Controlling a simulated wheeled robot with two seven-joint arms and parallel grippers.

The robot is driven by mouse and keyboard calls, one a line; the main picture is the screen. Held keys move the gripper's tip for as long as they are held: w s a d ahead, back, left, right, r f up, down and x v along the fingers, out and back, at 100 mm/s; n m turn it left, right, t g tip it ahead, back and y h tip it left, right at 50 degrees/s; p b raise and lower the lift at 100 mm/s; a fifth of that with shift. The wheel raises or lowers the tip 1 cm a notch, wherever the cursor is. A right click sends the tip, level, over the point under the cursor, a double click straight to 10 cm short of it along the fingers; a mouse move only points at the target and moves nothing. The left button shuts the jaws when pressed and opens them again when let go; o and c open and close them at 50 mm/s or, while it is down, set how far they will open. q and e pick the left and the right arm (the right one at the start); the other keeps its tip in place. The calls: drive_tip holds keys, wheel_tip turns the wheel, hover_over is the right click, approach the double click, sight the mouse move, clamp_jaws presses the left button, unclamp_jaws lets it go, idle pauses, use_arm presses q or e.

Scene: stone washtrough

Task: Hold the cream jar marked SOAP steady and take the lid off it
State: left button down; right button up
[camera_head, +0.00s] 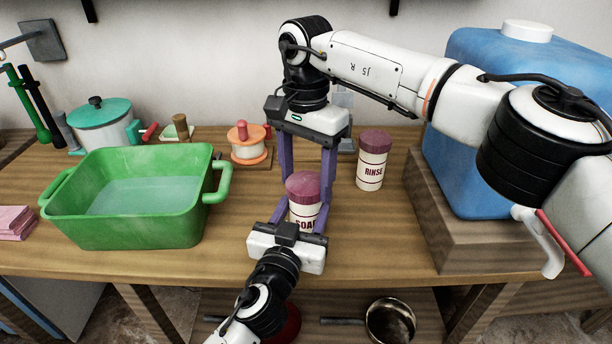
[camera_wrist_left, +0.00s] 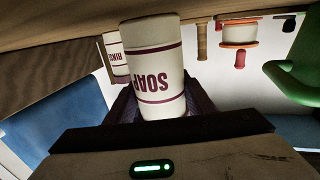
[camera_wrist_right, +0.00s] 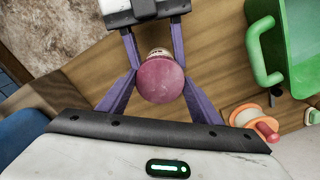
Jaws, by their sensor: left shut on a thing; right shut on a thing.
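The cream jar marked SOAP (camera_head: 303,214) stands upright near the front of the wooden counter, and it shows upside down in the left wrist view (camera_wrist_left: 156,68). Its plum lid (camera_head: 304,184) sits on its top, with no gap visible; the right wrist view shows the lid (camera_wrist_right: 160,80) from above. My left gripper (camera_head: 304,208) comes from the front and is shut on the jar's body, covering part of the lettering. My right gripper (camera_head: 305,178) reaches down from above and is shut on the lid, one purple finger on each side.
A similar jar marked RINSE (camera_head: 371,163) stands behind to the right. A green basin (camera_head: 130,232) of water is at left, an orange-and-cream spool (camera_head: 249,152) behind. A blue water container (camera_head: 500,110) on a wooden block (camera_head: 470,246) fills the right. Bare counter lies between jar and block.

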sight(306, 183)
drive_tip(key=n, duration=0.2)
drive_tip(key=shift+n, duration=0.4)
drive_tip(key=shift+r, duration=0.15)
drive_tip(key=shift+r, duration=1)
drive_tip(key=shift+r, duration=2)
use_arm(q)
drive_tip(key=c, duration=0.7)
unclamp_jaws()
drive_tip(key=shift+c, duration=0.2)
drive_tip(key=shift+s, duration=0.1)
